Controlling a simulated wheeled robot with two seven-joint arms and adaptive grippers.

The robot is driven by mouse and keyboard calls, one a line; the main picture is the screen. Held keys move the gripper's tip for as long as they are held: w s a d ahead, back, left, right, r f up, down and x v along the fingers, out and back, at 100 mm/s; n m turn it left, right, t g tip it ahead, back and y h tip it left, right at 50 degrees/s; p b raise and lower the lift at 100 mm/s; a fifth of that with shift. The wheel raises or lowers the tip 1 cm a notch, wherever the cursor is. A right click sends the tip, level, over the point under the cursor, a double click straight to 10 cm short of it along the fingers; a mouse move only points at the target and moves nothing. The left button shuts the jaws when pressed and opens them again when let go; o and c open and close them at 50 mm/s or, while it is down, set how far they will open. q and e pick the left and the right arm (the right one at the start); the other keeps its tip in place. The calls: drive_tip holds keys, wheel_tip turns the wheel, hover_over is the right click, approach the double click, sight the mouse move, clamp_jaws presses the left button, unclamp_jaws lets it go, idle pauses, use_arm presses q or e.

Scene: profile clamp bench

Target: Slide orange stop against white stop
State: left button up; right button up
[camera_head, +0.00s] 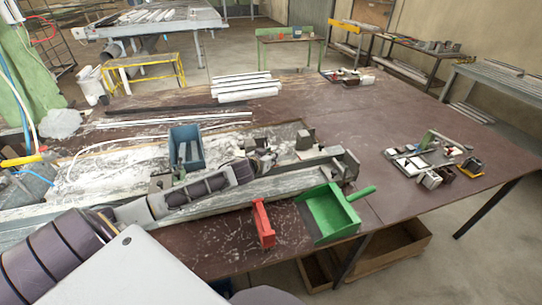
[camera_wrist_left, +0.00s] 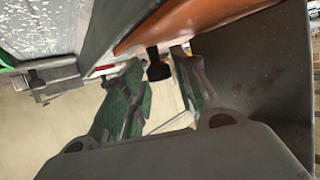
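My left arm comes in from the lower left in the head view, and my left gripper (camera_head: 260,152) is over the long bench fixture, small and hard to make out. In the left wrist view its fingers (camera_wrist_left: 158,82) are spread, with a gap between them. A black knob-like piece (camera_wrist_left: 158,65) lies between the fingertips, with gaps beside it. An orange-brown shape (camera_wrist_left: 185,20) lies just beyond it; I cannot tell whether this is the orange stop. I cannot pick out the white stop for certain in either view. My right gripper is not in view.
A blue bin (camera_head: 186,148) stands behind the arm. A red clamp-like piece (camera_head: 262,223) and a green dustpan (camera_head: 328,214) lie at the front edge. White profiles (camera_head: 245,86) lie at the back, and a cluster of small parts (camera_head: 432,160) at the right.

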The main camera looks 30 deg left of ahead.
use_arm(q)
clamp_jaws()
drive_tip(key=shift+w+d+r+b, duration=0.1)
drive_tip(key=shift+w+d, duration=0.9)
drive_tip(key=shift+w, duration=0.2)
drive_tip(key=shift+w+d+f+b, duration=0.1)
drive_tip(key=shift+w+d, duration=0.95)
drive_tip(key=shift+w, duration=0.2)
drive_tip(key=shift+w+d+r+b, duration=0.1)
drive_tip(key=shift+w+d, duration=0.9)
drive_tip(key=shift+w, duration=0.2)
unclamp_jaws()
